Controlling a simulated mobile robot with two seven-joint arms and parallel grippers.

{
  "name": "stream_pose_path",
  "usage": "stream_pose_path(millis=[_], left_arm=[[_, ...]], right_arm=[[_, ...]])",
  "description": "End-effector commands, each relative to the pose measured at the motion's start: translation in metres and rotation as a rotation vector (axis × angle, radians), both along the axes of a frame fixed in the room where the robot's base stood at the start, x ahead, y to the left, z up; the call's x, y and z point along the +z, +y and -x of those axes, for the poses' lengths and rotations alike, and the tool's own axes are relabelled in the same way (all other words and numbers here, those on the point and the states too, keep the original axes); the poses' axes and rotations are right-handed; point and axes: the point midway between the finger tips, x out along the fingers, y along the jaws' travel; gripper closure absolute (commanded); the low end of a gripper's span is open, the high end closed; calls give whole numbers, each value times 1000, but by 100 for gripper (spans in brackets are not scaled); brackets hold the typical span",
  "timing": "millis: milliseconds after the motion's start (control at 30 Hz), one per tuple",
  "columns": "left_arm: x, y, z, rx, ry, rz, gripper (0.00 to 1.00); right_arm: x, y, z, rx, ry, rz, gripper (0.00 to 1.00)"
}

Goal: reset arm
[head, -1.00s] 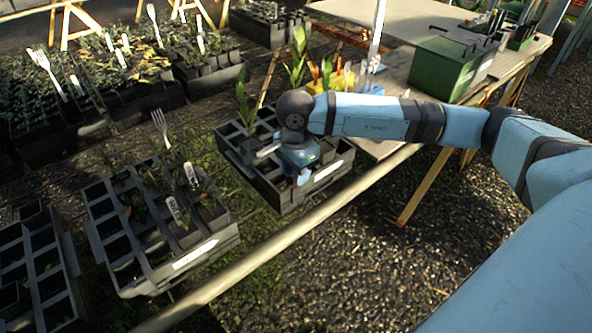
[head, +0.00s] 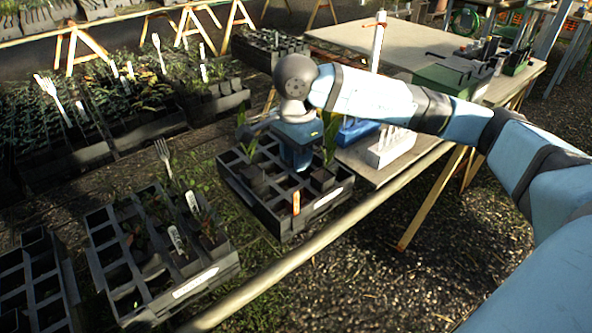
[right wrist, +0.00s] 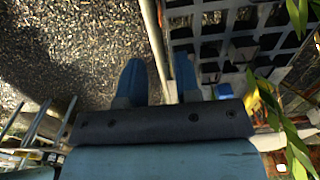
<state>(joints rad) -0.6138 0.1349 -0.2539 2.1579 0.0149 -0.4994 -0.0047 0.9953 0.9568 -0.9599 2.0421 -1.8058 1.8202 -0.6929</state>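My right arm reaches in from the right in the head view. Its gripper (head: 297,155) points down above a black tray (head: 262,212) of square cells, and its tips are hard to make out there. In the right wrist view the two blue fingers of that gripper (right wrist: 158,70) stand apart with nothing held between them. The tray (right wrist: 195,37) shows beyond the fingers to the upper right. Leafy plants (head: 330,135) stand in the tray beside the gripper, and an orange tag (head: 296,202) is at its front. My left gripper is not in view.
A second celled tray (head: 126,300) with plants and white labels stands at left. The table (head: 440,42) at back right bears a green box (head: 445,80) and a white holder (head: 391,146). A pale rail (head: 330,232) crosses the front. Green leaves (right wrist: 296,150) lie close at the wrist view's right edge.

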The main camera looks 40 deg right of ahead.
Motion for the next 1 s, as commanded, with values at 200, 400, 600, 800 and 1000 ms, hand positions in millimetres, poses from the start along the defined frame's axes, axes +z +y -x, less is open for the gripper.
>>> stream_pose_path(millis=[200,400,600,800,1000], left_arm=[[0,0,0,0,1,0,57],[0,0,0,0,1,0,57],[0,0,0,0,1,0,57],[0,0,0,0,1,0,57],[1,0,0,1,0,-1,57]], right_arm=[[9,0,0,0,-1,1,69],[8,0,0,0,-1,1,69],[8,0,0,0,0,1,69],[7,2,1,1,3,-9,69],[-25,64,23,9,102,-274,69]])
